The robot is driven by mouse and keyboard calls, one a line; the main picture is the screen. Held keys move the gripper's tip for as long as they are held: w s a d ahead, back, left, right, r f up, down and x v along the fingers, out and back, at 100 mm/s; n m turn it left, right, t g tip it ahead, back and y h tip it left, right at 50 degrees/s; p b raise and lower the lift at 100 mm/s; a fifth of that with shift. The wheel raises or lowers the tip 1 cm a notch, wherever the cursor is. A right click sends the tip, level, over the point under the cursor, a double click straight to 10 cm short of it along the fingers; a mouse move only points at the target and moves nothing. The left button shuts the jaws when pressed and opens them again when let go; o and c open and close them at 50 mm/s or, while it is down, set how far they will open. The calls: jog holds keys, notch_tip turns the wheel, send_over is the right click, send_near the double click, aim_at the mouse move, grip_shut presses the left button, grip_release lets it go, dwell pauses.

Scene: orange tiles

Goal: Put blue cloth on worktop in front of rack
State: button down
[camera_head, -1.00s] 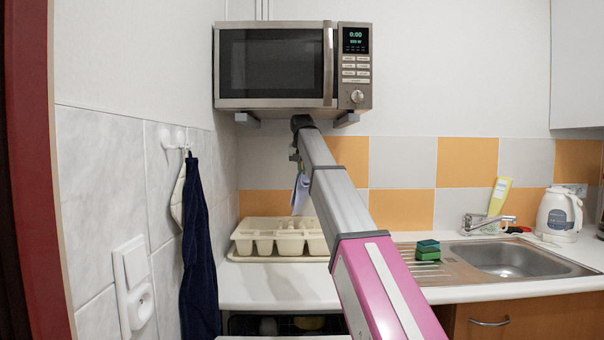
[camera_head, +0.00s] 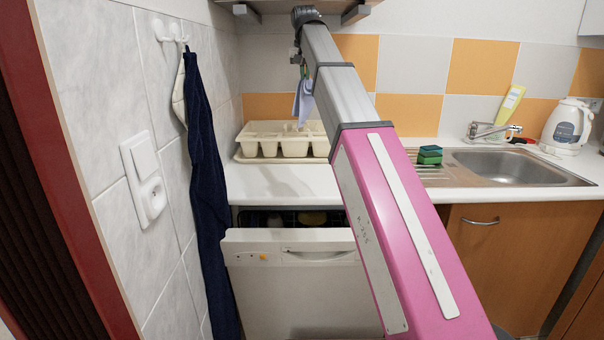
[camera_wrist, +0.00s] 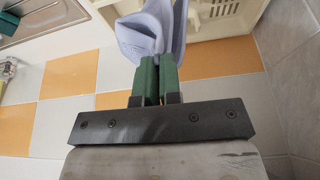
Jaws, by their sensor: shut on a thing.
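The light blue cloth (camera_head: 303,103) hangs in the air from my gripper (camera_head: 307,72), above the back of the rack in the head view. In the wrist view my gripper (camera_wrist: 158,68) has its green fingers shut on the crumpled cloth (camera_wrist: 148,30). The cream rack (camera_head: 268,146) stands on the white worktop (camera_head: 265,188) against the tiled wall. A corner of the rack (camera_wrist: 232,24) also shows in the wrist view, close beside the cloth. The worktop strip in front of the rack is bare; my arm covers its right part.
A sink (camera_head: 515,168) with a drainer holding green sponges (camera_head: 430,155) lies to the right, with a kettle (camera_head: 567,125) behind. A dark blue towel (camera_head: 205,190) hangs on the left wall. A dishwasher door (camera_head: 290,250) stands partly open below the worktop.

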jog(key=s+f, duration=0.4)
jog(key=s, duration=0.4)
jog(key=s+a+f, duration=0.1)
jog(key=s+f, duration=0.4)
jog(key=s, duration=0.3)
jog(key=shift+a+f, duration=0.15)
jog(key=w+a+m+g+h+b, duration=0.1)
jog(key=w+a+m+g+h, duration=0.3)
jog(key=w+m, duration=0.85)
jog(key=n+t, duration=0.1)
jog(key=t, duration=0.1)
send_near(313, 192)
jog(key=shift+y, duration=0.4)
jog(key=x, duration=0.6)
jog(key=shift+d, duration=0.3)
